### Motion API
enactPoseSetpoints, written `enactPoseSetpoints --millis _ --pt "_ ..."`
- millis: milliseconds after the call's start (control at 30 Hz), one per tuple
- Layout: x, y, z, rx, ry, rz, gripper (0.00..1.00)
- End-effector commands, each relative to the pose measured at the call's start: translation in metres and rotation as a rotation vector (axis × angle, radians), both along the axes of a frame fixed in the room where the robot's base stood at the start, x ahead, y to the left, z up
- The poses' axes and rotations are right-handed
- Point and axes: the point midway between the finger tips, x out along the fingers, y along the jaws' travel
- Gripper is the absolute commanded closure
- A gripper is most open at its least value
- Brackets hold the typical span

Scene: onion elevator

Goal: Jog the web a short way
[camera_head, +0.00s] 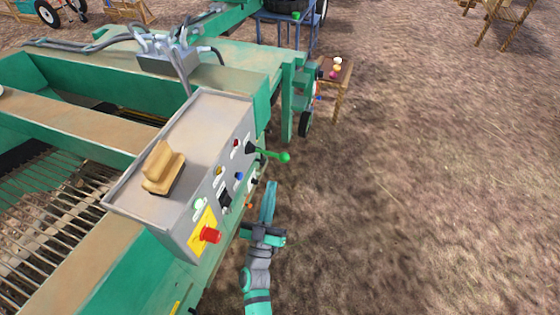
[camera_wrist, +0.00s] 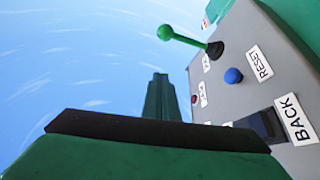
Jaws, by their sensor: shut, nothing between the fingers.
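The web (camera_head: 40,215) is a bed of parallel metal rods in the green machine at lower left. The grey control box (camera_head: 165,140) stands beside it. Its side panel carries a black rocker switch (camera_head: 225,199), which also shows in the wrist view (camera_wrist: 262,126) beside a "BACK" label (camera_wrist: 293,119).
A small table (camera_head: 335,72) stands beyond. Bare soil to the right is clear.

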Motion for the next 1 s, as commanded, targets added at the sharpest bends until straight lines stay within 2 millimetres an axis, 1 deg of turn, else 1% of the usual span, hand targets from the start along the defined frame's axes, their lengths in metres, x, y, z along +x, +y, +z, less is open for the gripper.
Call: enactPoseSetpoints --millis 33,133,500,633,767,1000 --pt "0.006 0.001 0.003 -0.002 -0.008 -0.007 1.0" --pt "0.012 0.001 0.006 -0.006 -0.016 -0.016 1.0" --pt "0.014 0.001 0.007 -0.007 -0.018 -0.018 1.0" --pt "0.02 -0.001 0.011 -0.008 -0.019 -0.018 1.0" --pt "0.035 -0.004 0.02 -0.006 -0.02 -0.018 1.0" --pt "0.073 -0.011 0.042 -0.006 -0.021 -0.018 1.0"
